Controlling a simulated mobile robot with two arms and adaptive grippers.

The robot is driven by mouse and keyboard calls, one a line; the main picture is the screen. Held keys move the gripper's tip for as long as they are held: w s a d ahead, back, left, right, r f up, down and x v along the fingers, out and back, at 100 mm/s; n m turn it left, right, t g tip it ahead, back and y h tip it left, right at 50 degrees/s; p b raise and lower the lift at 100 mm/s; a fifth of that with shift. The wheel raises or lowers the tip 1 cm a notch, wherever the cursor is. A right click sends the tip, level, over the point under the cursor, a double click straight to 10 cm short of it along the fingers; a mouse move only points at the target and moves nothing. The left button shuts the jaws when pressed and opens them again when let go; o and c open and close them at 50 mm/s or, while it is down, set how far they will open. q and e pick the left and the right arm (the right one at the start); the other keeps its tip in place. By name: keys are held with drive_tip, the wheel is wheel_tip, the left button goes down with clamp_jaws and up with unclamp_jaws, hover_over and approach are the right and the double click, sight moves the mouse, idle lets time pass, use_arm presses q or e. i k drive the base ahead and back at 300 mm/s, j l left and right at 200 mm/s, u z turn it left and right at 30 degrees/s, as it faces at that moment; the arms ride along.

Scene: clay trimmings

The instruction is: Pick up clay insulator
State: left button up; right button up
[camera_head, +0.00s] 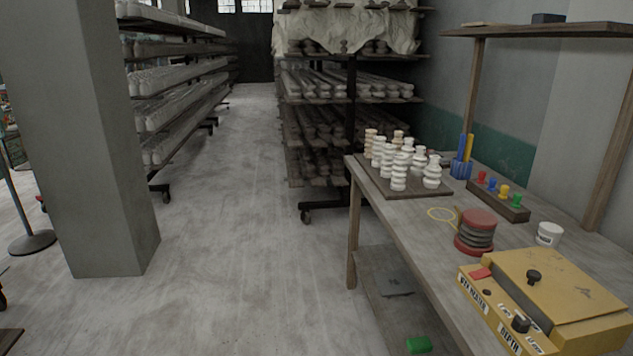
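Several white and cream clay insulators (399,171) with ribbed, stacked-disc shapes stand upright in a cluster. They stand on a dark flat board (411,193) at the far left end of the wooden workbench (393,222). Some at the back are tan and partly hidden by the front ones. More insulator-like pieces sit in rows on the racks behind. Neither of my grippers shows in the head view.
The bench also holds a red-ended spool (475,233), a yellow box machine (550,290), a white cup (549,234), a block with coloured knobs (499,198) and a blue holder (461,168). A concrete pillar (90,140) stands left. The floor (235,230) between is clear.

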sight(418, 161)
drive_tip(key=i+j+z, duration=0.1)
drive_tip(key=i+z, duration=0.15)
drive_tip(key=i, duration=0.3)
drive_tip(key=i+j+z, duration=0.2)
drive_tip(key=i, duration=0.35)
drive_tip(key=i+j+z, duration=0.25)
drive_tip(key=i, duration=0.25)
